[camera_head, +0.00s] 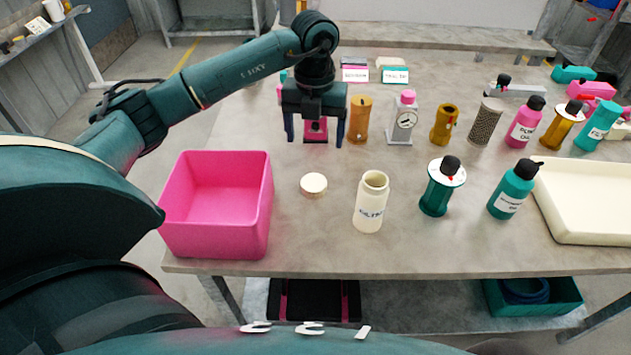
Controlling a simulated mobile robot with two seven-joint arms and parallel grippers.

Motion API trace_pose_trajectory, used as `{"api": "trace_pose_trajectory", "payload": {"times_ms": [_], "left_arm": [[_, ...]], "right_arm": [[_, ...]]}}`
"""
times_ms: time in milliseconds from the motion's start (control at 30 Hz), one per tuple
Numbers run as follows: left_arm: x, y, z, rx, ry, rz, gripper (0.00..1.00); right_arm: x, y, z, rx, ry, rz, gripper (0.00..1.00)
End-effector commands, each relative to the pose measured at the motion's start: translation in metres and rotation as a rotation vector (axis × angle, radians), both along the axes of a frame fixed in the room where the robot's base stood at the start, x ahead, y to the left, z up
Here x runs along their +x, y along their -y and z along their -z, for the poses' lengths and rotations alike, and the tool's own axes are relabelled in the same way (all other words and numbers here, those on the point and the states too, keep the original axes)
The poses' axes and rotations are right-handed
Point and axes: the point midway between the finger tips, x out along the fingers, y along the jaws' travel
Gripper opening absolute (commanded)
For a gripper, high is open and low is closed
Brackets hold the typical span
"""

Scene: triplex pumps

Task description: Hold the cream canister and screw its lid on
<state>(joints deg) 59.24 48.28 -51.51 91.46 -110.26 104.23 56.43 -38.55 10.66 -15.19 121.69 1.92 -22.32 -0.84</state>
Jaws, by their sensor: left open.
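The cream canister (371,203) stands upright and open-topped near the table's front edge, with dark lettering on its side. A round cream lid (313,184) lies flat on the table to the left of the canister, apart from it. My left gripper (315,138) points down behind the lid, further back on the table. Its two fingers are spread apart, with a pink object (316,128) showing between or behind them; I cannot tell whether they touch it. My right gripper is not in view.
A pink bin (217,232) stands left of the lid. A green grinder-like item (441,187), a teal bottle (513,189) and a cream tray (590,236) stand to the right. Several bottles and cylinders line the back. Bare table surrounds the lid and canister.

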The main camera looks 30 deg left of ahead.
Motion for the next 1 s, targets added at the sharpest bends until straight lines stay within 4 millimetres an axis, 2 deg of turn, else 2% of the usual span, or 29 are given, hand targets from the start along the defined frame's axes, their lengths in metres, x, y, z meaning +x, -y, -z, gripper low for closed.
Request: {"api": "trace_pose_trajectory", "payload": {"times_ms": [167, 400, 533, 1000], "left_arm": [[0.000, 0.000, 0.011, -0.001, -0.004, 0.001, 0.78], [-0.001, 0.000, 0.056, -0.001, -0.005, 0.001, 0.78], [0.000, 0.000, 0.073, -0.002, -0.001, 0.001, 0.78], [0.000, 0.000, 0.083, -0.003, -0.001, 0.001, 0.78]], "right_arm": [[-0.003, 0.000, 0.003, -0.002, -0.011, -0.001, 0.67], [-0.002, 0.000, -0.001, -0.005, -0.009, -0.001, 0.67], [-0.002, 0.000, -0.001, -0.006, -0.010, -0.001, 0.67], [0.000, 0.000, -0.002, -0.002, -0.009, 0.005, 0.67]]}}
